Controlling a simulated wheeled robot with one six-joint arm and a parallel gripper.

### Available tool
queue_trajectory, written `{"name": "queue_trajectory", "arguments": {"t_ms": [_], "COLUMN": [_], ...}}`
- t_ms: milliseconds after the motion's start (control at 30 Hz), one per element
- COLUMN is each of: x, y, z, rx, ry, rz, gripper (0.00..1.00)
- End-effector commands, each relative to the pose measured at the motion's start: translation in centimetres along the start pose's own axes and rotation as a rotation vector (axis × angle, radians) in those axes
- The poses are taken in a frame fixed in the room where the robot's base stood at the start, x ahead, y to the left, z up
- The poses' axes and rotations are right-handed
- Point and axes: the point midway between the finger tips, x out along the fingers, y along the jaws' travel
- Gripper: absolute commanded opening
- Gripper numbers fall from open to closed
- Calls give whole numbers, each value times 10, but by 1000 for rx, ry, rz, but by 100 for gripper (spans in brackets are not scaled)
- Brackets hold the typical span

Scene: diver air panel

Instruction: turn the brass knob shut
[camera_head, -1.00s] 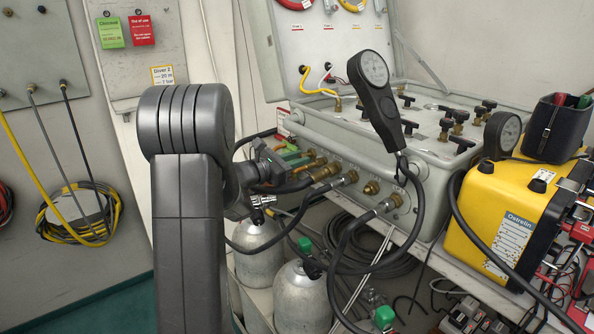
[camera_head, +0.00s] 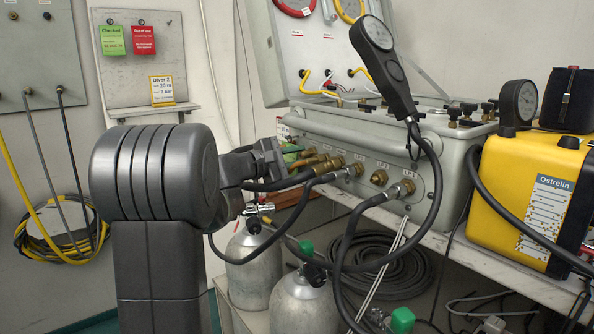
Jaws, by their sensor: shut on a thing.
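My gripper (camera_head: 282,156) is at the left front of the grey air panel (camera_head: 400,148), seen from behind my arm. Its jaws are shut at the brass parts there, on what appears to be the brass knob (camera_head: 309,161). The fingertips and most of what they hold are hidden or too small to make out. How far the knob is turned cannot be seen. More brass fittings (camera_head: 379,177) line the panel's front to the right of my gripper.
Black hoses (camera_head: 438,190) loop from the panel front. A handheld gauge (camera_head: 378,58) stands before the panel's open lid. Grey cylinders (camera_head: 252,260) stand below my gripper. A yellow Ostrelin box (camera_head: 512,180) is at the right. Coiled hose (camera_head: 390,262) lies under the shelf.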

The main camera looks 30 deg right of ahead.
Motion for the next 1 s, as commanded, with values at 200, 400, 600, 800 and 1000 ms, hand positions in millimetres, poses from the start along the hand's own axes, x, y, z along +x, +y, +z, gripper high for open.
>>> {"name": "queue_trajectory", "arguments": {"t_ms": [200,400,600,800,1000], "x": [0,0,0,0,0], "y": [-3,-2,-1,-1,-1], "z": [-2,-1,-1,-1,0], "rx": [77,102,105,105,105], "ry": [2,3,2,2,2], "rz": [-2,-2,-2,-2,-2], "gripper": [0,0,0,26,32]}}
